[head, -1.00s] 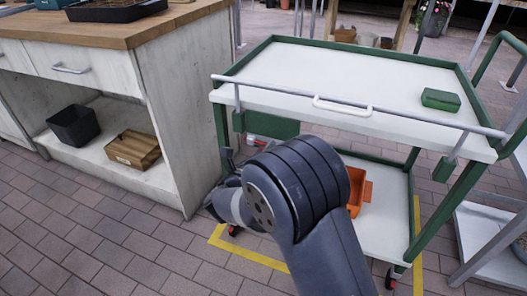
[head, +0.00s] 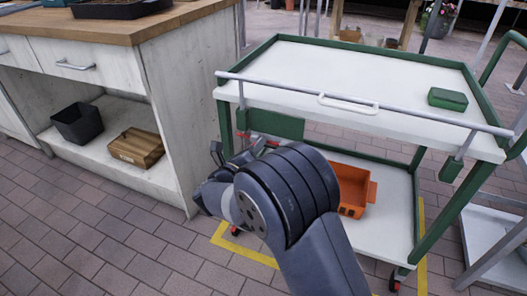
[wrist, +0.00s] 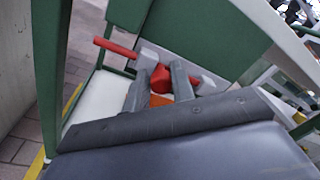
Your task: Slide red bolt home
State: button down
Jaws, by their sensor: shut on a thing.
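The red bolt has a rod (wrist: 116,48) and a red knob (wrist: 161,75) in a grey metal housing (wrist: 200,80) on the cart's green panel (wrist: 190,30). My gripper (wrist: 160,82) is shut on the red knob, one grey finger on either side. The rod's end sticks out to the left towards the green cart post (wrist: 50,70). In the head view, a red piece of the bolt (head: 243,134) shows beside the green panel (head: 277,124). There my arm hides most of the gripper and the bolt.
The white-topped cart (head: 350,70) carries a green box (head: 447,98). An orange bin (head: 352,190) sits on its lower shelf. A wooden-topped cabinet (head: 172,110) stands close on the left, with a narrow gap. Yellow floor tape (head: 245,252) runs below the cart.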

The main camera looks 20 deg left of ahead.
jog(key=shift+w+a+r, duration=0.1)
jog(key=shift+a+r, duration=0.05)
jog(key=shift+r, duration=0.25)
jog(key=c, duration=1.3)
grip_release()
jog(key=shift+f, duration=0.1)
jog(key=shift+o, duration=0.2)
jog(key=shift+a+f, duration=0.1)
jog(key=s+a+p, duration=0.1)
jog(key=s+p, duration=0.1)
jog(key=s, duration=0.8)
jog(key=shift+s+a, duration=0.3)
jog(key=shift+a, duration=0.05)
